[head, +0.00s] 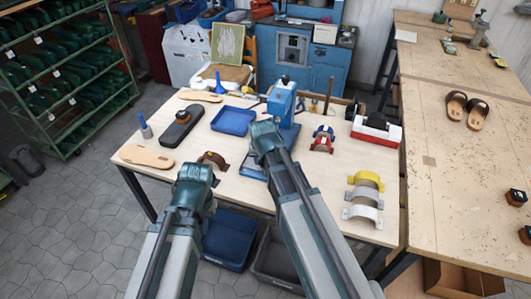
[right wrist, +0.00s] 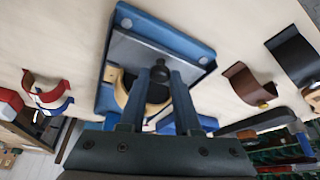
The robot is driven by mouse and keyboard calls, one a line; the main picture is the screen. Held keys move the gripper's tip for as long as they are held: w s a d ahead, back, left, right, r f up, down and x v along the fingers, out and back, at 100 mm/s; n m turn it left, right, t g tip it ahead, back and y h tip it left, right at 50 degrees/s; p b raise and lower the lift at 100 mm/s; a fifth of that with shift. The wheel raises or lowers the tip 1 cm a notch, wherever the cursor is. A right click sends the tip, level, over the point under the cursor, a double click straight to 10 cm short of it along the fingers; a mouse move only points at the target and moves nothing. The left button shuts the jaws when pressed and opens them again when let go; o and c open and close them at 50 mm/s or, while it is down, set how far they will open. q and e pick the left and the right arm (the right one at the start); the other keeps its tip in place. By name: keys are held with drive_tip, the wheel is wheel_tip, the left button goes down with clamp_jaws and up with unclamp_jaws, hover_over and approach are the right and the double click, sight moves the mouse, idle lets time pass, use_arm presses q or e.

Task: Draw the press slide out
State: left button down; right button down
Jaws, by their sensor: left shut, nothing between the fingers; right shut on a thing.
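The blue press (head: 283,98) stands on the table, with its blue base partly hidden by my right arm. In the right wrist view, a grey slide plate (right wrist: 130,48) lies within a blue frame (right wrist: 178,34). A black knob (right wrist: 160,74) is on it, with a tan sole-like piece beside it. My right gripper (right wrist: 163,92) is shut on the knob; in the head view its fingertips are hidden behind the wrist. My left gripper (head: 196,172) is shut and empty, near the table's front edge beside a brown strap; its fingertips are hard to make out.
A blue tray (head: 233,121) lies left of the press. A dark sole-shaped block (head: 181,127) and a tan insole (head: 146,157) lie farther left. Yellow and grey arches (head: 363,196) and a red-and-white box (head: 377,131) are at right. Blue and dark bins stand below the front edge.

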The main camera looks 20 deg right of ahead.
drive_tip(key=shift+s+a, duration=0.4)
drive_tip(key=shift+s, duration=0.2)
drive_tip(key=c, duration=0.9)
unclamp_jaws()
drive_tip(key=shift+f, duration=0.1)
drive_tip(key=shift+c, duration=0.2)
drive_tip(key=o, duration=0.3)
drive_tip(key=shift+r, duration=0.2)
